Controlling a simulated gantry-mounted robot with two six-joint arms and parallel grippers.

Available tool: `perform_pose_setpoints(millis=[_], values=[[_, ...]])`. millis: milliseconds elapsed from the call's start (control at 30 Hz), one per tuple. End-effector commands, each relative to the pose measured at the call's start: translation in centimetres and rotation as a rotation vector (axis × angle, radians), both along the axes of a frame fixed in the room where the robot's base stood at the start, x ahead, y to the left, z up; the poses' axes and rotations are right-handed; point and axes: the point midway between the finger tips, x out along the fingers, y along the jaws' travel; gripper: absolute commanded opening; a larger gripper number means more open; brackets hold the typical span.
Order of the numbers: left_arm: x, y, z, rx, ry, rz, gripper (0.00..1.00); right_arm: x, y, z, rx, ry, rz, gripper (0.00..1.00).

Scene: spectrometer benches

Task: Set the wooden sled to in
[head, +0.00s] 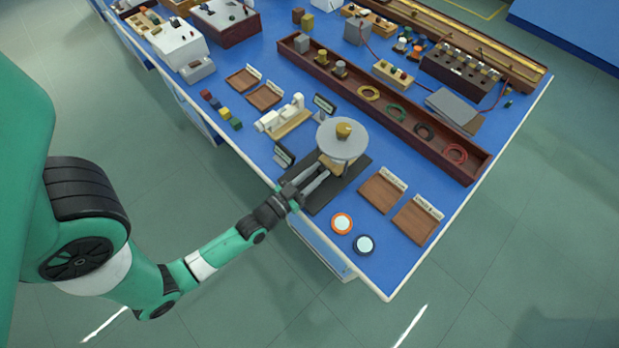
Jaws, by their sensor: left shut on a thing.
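The wooden sled (336,168) is a small light-brown piece low on a dark base plate (330,197) near the table's front edge. A round grey disc (327,146) with a brass weight (344,130) on it sits above and hides part of the sled. My left gripper (321,174) reaches in from the lower left over the dark plate, with its fingers shut on the sled's near side. The exact contact is small and partly hidden. My right gripper is not in view.
Small dark panels (284,156) stand left of the disc. Two wooden trays (383,190) lie to the right, with an orange-rimmed disc (341,223) and a dark-rimmed disc (364,244) in front. A long brown trough (440,147) runs behind.

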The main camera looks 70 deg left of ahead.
Motion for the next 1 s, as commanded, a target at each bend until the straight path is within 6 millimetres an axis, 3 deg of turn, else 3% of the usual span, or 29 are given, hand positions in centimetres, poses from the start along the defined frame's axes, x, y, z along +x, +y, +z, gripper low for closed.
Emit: perform_pose_setpoints(millis=[167, 200, 367, 733, 1000], values=[[0.0, 0.0, -0.2, -0.004, 0.005, 0.0, 0.0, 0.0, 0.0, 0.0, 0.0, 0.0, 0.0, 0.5], [0.0, 0.0, -0.2, -0.004, 0.006, -0.001, 0.32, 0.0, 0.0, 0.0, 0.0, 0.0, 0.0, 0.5], [0.0, 0.0, -0.2, -0.003, 0.004, 0.0, 0.6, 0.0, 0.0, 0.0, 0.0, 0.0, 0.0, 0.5], [-0.6, -0.3, -0.1, -0.003, 0.004, -0.001, 0.6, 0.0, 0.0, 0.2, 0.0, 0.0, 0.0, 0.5], [-5.6, -2.9, 0.0, -0.006, 0.009, -0.001, 0.6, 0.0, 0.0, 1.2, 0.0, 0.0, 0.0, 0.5]])
